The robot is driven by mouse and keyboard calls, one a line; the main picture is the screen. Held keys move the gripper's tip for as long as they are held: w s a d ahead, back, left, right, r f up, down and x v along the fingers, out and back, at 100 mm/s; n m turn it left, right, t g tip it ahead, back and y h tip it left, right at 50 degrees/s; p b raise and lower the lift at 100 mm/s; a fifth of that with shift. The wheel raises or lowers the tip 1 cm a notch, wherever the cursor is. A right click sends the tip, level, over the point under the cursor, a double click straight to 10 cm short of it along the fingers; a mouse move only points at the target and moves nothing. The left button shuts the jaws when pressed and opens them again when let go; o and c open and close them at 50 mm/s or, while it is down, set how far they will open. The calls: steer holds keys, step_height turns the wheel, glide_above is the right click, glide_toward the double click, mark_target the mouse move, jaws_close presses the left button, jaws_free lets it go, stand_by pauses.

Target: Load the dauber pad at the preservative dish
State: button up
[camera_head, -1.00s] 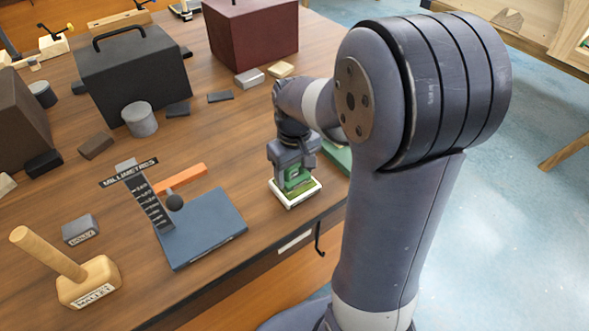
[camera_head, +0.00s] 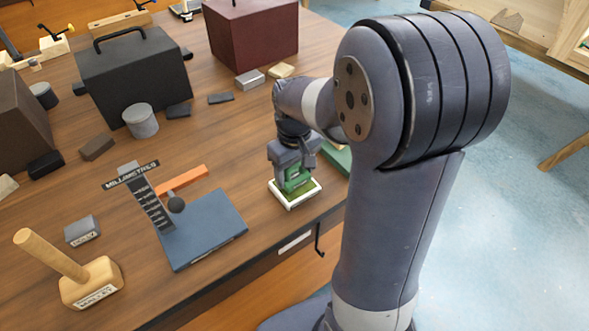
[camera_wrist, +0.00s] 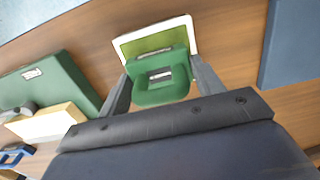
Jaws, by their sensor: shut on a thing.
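My gripper (camera_head: 293,176) points down at the workbench and is shut on the green dauber (camera_head: 297,182). In the wrist view the dauber (camera_wrist: 160,82) sits between my two gripper fingers (camera_wrist: 158,90), with a small label on it. The preservative dish (camera_head: 287,205) is a white-rimmed square dish with a green inside, directly under the dauber. In the wrist view the dish (camera_wrist: 124,44) shows behind the dauber. The dauber's underside is hidden, so I cannot tell if the pad touches the dish floor.
A blue plate (camera_head: 215,240) with a black millimetre scale (camera_head: 150,203) stands left of the dish. A green case (camera_wrist: 62,85) and a cream block (camera_wrist: 45,122) lie beside my gripper. A wooden mallet (camera_head: 92,283) stands at the front left. The bench edge is close to the dish.

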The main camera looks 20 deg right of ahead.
steer(key=shift+r+p, duration=2.4)
steer(key=shift+r, duration=0.8)
steer(key=shift+f, duration=0.1)
